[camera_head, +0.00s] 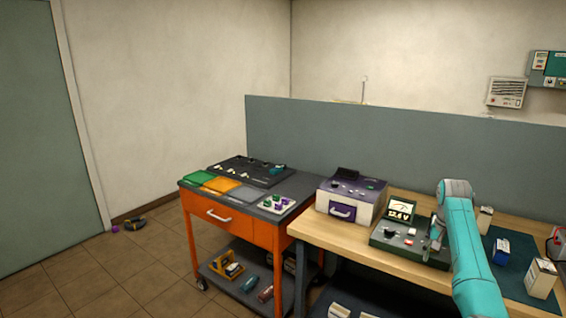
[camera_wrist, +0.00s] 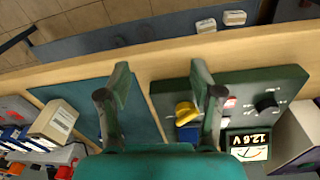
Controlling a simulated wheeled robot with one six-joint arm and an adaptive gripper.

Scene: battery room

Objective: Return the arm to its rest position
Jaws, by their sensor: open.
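My teal arm reaches in from the lower right in the head view, over the wooden bench (camera_head: 345,240). My gripper (camera_head: 434,236) is beside the green tester box (camera_head: 392,244), whose display (camera_head: 401,209) reads 12.6 V. In the wrist view, my gripper (camera_wrist: 160,92) is open, its two fingers wide apart with nothing between them. One finger overlaps the tester's edge, and the other is above the dark mat (camera_wrist: 75,90). A yellow knob (camera_wrist: 186,112) and a black knob (camera_wrist: 266,103) show on the tester. I cannot tell the height of the fingertips.
White boxes and a blue battery (camera_head: 501,251) stand on the bench at right. A white and purple case (camera_head: 347,202) stands left of the tester. An orange cart (camera_head: 213,215) with trays is further left. A grey partition (camera_head: 400,150) runs behind; open floor lies left.

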